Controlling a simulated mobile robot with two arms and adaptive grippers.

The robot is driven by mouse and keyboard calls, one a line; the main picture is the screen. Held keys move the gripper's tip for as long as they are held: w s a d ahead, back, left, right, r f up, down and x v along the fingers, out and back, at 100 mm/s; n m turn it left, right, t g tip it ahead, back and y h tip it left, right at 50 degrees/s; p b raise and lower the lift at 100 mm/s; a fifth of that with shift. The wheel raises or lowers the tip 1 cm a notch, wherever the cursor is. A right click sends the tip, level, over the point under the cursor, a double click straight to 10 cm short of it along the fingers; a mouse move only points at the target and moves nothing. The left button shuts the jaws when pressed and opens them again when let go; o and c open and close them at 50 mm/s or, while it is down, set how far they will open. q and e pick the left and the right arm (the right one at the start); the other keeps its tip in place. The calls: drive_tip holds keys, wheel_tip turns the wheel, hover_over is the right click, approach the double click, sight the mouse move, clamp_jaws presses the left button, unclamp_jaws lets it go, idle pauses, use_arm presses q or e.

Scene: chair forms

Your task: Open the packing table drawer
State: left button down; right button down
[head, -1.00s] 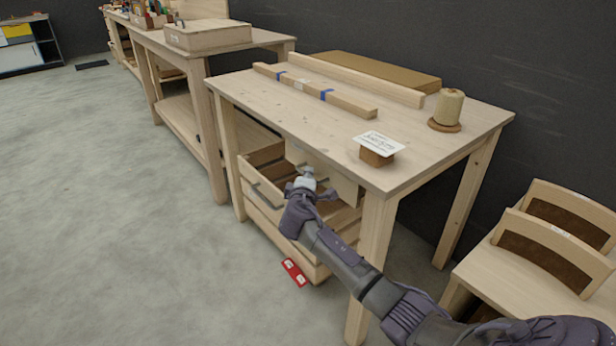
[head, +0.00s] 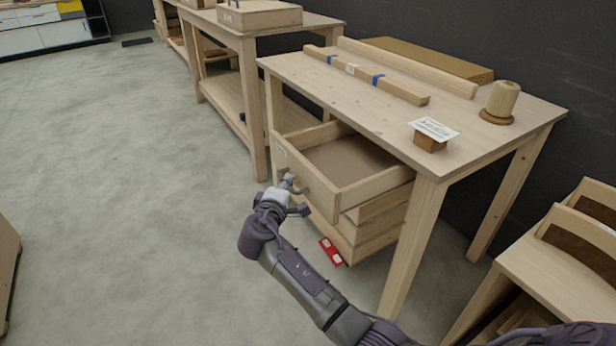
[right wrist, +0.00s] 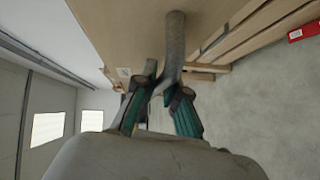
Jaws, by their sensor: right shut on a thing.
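The packing table (head: 390,100) is light wood and stands right of centre in the head view. Its top drawer (head: 357,190) is pulled well out, and its inside looks empty. Lower drawers (head: 375,228) below it are pushed in further. My right gripper (head: 287,183) is at the drawer's front, shut on its grey bar handle (head: 309,188). In the right wrist view the fingers (right wrist: 160,100) close around the handle (right wrist: 174,50), which runs up to the wooden front. My left gripper is not in view.
On the table top are a wooden bar with blue tape (head: 365,73), a card on a block (head: 433,132) and a twine spool (head: 501,100). A red item (head: 332,252) shows low by the drawers. Wooden chairs (head: 555,265) stand right.

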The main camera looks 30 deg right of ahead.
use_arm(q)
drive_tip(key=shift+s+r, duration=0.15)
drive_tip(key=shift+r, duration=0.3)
use_arm(e)
drive_tip(key=shift+s+a, duration=0.1)
drive_tip(key=shift+a, duration=1)
drive_tip(key=c, duration=1.2)
unclamp_jaws()
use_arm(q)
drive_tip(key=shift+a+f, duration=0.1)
use_arm(e)
drive_tip(key=v, duration=1.2)
